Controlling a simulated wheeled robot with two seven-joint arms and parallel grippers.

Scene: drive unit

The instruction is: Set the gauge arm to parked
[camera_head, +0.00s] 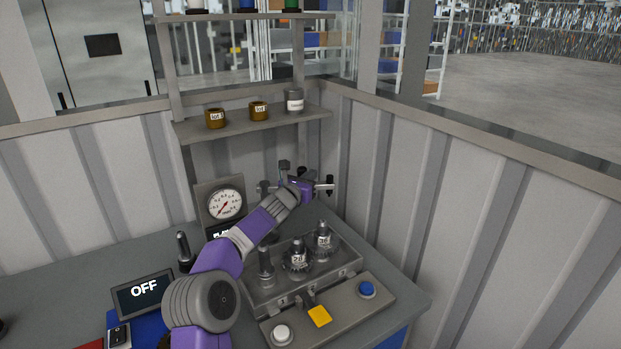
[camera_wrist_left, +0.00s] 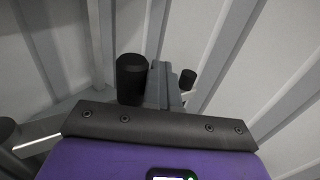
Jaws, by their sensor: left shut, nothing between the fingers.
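My left gripper (camera_head: 303,186) reaches over the bench to its back right corner. In the left wrist view its grey fingers (camera_wrist_left: 164,84) are shut with nothing between them. A thick black cylinder (camera_wrist_left: 132,78) shows just left of the fingers, and a smaller black knob (camera_wrist_left: 188,79) just right; contact cannot be told. In the head view, dark knobbed metal parts (camera_head: 330,185) stick out around the gripper. They may belong to the gauge arm, but the gripper hides much of them. A round dial gauge (camera_head: 225,204) stands left of my forearm. My right gripper is not in view.
A fixture with several upright metal tools (camera_head: 322,240) stands below my left arm. A panel with a blue button (camera_head: 367,289) lies in front. A display reading OFF (camera_head: 144,290) sits left. A shelf with small pots (camera_head: 259,111) and corrugated walls (camera_head: 480,190) bound the corner.

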